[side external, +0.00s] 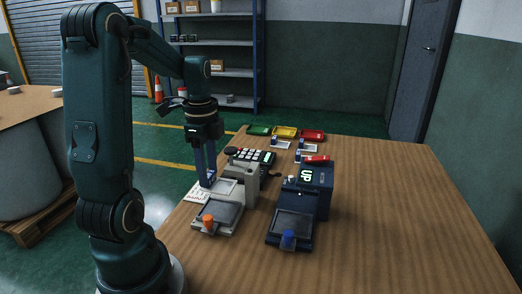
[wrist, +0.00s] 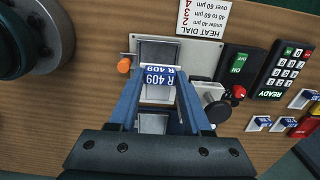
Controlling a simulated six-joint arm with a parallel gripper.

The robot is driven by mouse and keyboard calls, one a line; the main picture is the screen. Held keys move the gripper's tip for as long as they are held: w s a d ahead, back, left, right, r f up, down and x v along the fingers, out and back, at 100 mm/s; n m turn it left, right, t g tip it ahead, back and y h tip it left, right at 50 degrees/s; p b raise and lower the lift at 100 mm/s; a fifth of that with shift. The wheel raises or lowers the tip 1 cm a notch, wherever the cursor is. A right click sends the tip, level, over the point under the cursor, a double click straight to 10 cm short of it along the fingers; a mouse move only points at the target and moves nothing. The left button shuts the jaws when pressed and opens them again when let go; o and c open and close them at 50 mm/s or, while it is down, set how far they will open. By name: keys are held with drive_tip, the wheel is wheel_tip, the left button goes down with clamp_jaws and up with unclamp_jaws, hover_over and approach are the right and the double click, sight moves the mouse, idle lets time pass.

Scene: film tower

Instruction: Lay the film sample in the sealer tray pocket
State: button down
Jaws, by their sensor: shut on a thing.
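My gripper (wrist: 159,82) is shut on the film sample (wrist: 158,77), a small piece with blue bands lettered R 409 between the fingertips. In the side view my gripper (side external: 208,183) points straight down behind the beige sealer's arm (side external: 240,182), and the sample there is too small to make out. The sealer's grey tray (side external: 217,215) lies at the front with an orange knob (side external: 208,219). In the wrist view the sample hides part of a grey surface under it. I cannot tell whether the sample touches that surface.
A dark blue machine (side external: 318,192) with an UP display stands right of the sealer. A keypad box (wrist: 284,72) reading READY, a red knob (wrist: 238,91) and a heat dial card (wrist: 205,18) are near. Green (side external: 259,130), yellow (side external: 285,132) and red (side external: 312,135) trays stand behind. Right side is clear.

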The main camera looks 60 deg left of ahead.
drive_tip(key=shift+s+a+f, duration=0.1)
drive_tip(key=shift+s+f, duration=0.2)
drive_tip(key=shift+f, duration=2.7)
drive_tip(key=shift+f, duration=0.3)
unclamp_jaws()
drive_tip(key=shift+r, duration=3.5)
